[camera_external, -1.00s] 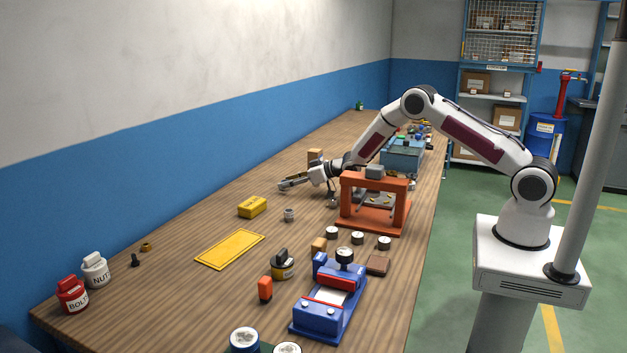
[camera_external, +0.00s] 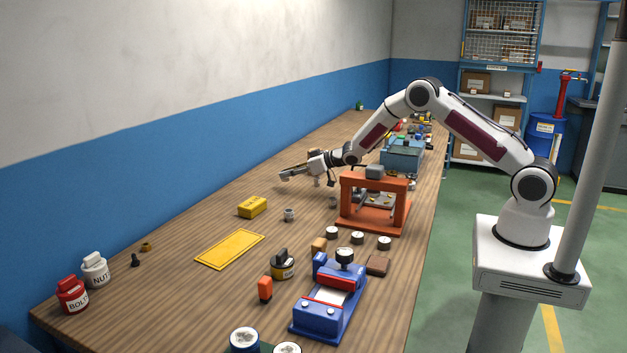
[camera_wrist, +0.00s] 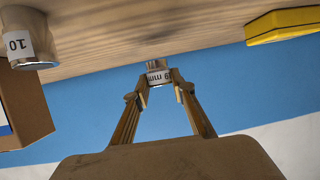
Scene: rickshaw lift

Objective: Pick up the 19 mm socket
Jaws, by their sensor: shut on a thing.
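The 19 mm socket (camera_wrist: 157,74) is a small metal cylinder with a white band lettered "19 mm", read upside down in the wrist view. It sits between the fingertips of my gripper (camera_wrist: 159,84), which is shut on it. In the external view my gripper (camera_external: 287,177) points toward the wall, roughly level, above the table's middle. The socket is too small there to make out clearly in the fingers.
The wrist view is upside down, with the wooden table on top. A socket marked "10" (camera_wrist: 18,42) and a brown box (camera_wrist: 25,108) are at left, a yellow box (camera_wrist: 284,25) at right. An orange stand (camera_external: 373,213) is near my wrist.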

